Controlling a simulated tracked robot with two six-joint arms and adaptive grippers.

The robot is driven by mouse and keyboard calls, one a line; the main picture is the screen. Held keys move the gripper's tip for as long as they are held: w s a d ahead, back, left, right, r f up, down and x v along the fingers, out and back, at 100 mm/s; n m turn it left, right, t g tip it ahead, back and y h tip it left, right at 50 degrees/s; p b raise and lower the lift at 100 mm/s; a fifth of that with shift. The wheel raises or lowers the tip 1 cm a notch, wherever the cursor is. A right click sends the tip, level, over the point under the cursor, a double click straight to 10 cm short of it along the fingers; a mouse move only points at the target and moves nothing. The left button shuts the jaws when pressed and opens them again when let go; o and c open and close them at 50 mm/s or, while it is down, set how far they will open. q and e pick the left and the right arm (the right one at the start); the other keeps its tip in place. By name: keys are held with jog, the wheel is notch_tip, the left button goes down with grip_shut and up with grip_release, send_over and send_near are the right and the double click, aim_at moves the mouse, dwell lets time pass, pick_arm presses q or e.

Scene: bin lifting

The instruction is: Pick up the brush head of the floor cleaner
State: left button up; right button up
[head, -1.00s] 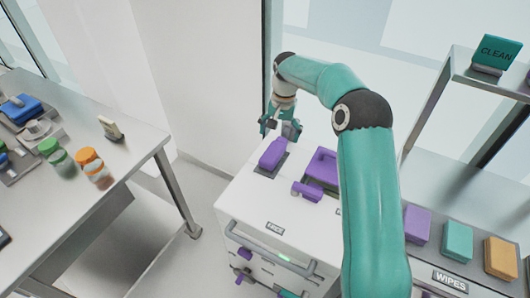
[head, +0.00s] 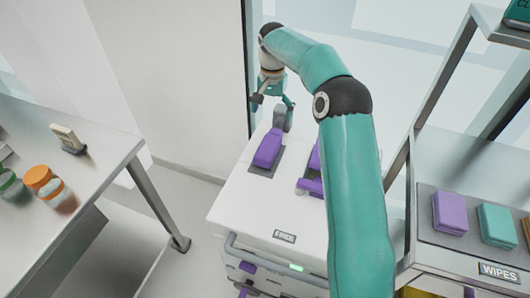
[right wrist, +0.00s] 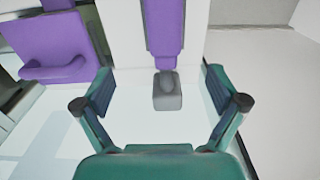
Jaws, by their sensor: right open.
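A purple piece with a grey end, which looks like the brush head (head: 268,148), lies on a dark pad on top of the white cart. Its grey end (head: 282,118) points toward my right gripper (head: 274,103). The gripper is open at the cart's far edge, with its fingers either side of the grey end. In the right wrist view, the grey end (right wrist: 167,92) shows between the spread fingers (right wrist: 160,97), apart from both. The purple part (right wrist: 165,28) runs beyond it. My left gripper is in no view.
Another purple item (head: 311,187) lies on the cart (head: 240,205), partly behind my right arm; a purple piece also shows at left in the wrist view (right wrist: 60,45). A shelf with wipes (head: 450,212) stands right. A metal table (head: 100,170) with jars stands left.

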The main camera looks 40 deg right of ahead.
send_over(267, 146)
notch_tip(267, 146, down, 9)
jog(key=shift+w+r, duration=0.1)
jog(key=shift+r, duration=0.1)
jog(key=shift+d+f+p, duration=0.1)
jog(key=shift+f+p, duration=0.45)
jog(key=shift+f, duration=2.65)
jog(key=shift+c, duration=0.4)
jog(key=shift+r, duration=0.1)
jog(key=c, duration=1.3)
